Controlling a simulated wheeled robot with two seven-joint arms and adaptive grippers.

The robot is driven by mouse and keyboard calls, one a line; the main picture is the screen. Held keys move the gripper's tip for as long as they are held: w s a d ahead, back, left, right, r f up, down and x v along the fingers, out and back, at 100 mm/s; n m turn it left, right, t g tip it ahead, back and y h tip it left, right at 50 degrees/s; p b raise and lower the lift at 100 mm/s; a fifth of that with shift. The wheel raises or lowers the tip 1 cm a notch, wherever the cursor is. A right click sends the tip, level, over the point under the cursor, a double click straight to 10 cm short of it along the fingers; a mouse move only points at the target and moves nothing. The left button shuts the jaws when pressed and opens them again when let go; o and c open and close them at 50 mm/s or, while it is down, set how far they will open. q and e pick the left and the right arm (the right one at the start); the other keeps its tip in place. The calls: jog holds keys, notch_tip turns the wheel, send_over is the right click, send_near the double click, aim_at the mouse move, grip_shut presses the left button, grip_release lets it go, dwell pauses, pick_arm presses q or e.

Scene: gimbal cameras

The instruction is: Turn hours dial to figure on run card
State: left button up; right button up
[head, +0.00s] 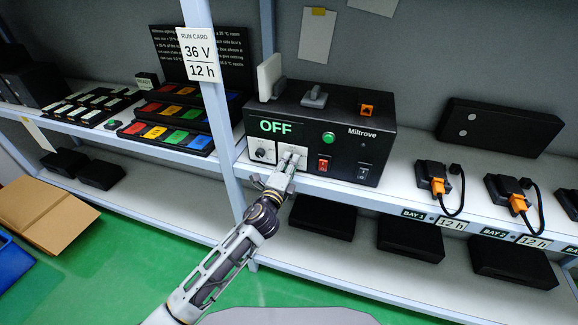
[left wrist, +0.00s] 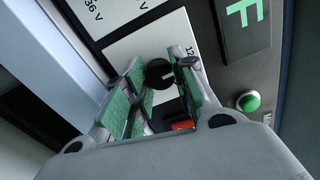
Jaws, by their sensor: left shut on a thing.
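The run card (head: 197,54) on the shelf post reads 36 V and 12 h. The black Miltrove unit (head: 345,152) stands on the shelf, its display (head: 275,127) reading OFF. Its front has two white dial panels. My left gripper (head: 290,163) is at the right panel, shut on the hours dial. In the left wrist view the black hours dial (left wrist: 160,74) sits between the fingers, with a light pointer line on it. A partly covered figure starting with 12 shows beside a finger. The left dial (head: 260,153) is free; 36 V is printed on its panel. My right gripper is not in view.
A green button (head: 328,138), a red switch (head: 323,165) and a black switch (head: 363,173) are right of the dials. The shelf post (head: 221,120) stands close left. Bay sockets with orange plugs (head: 438,186) are farther right.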

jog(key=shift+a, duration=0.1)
pick_arm(q)
jog(key=o, duration=1.1)
jog(key=shift+c, duration=0.2)
jog(key=v, duration=1.2)
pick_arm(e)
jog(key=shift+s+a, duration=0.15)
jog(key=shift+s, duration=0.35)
pick_arm(q)
jog(key=shift+n, duration=0.3)
